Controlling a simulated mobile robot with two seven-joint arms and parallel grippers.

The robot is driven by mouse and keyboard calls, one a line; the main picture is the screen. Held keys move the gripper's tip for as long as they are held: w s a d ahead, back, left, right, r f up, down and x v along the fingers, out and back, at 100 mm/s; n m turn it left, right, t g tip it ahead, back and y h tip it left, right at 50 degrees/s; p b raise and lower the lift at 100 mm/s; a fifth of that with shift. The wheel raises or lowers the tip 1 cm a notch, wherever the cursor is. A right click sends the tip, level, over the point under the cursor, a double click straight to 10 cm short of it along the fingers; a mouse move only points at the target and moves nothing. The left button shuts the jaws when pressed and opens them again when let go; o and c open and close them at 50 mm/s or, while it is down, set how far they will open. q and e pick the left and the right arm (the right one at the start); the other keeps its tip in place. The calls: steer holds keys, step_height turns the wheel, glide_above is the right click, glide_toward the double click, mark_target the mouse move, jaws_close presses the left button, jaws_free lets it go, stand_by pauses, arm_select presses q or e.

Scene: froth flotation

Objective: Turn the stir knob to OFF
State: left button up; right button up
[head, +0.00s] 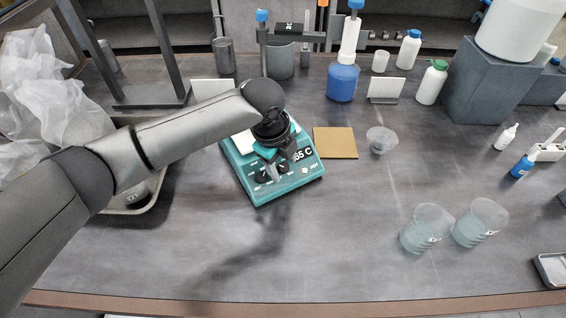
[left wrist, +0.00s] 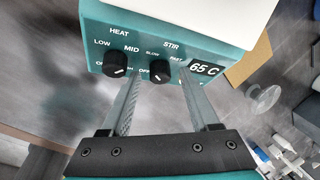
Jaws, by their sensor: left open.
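The teal hotplate stirrer (head: 262,193) stands on the bench with a white top and a "65 C" display. Its front panel (left wrist: 222,52) fills the top of the left wrist view. The black stir knob (left wrist: 159,72) sits under the STIR label, with OFF at its left; its pointer direction is hard to read. It also shows in the head view (head: 283,167). The heat knob (left wrist: 115,64) is to its left. My left gripper (left wrist: 159,76) is open, its fingertips on either side of the stir knob; contact cannot be told. My right gripper is not in view.
A tan square pad (head: 335,143) and a small clear dish (head: 381,140) lie right of the hotplate. Two clear beakers (head: 425,228) (head: 480,222) stand at front right. A blue-based bottle (head: 342,82) stands behind. The bench in front of the hotplate is clear.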

arm_select(q)
jaws_close()
stand_by(0.4)
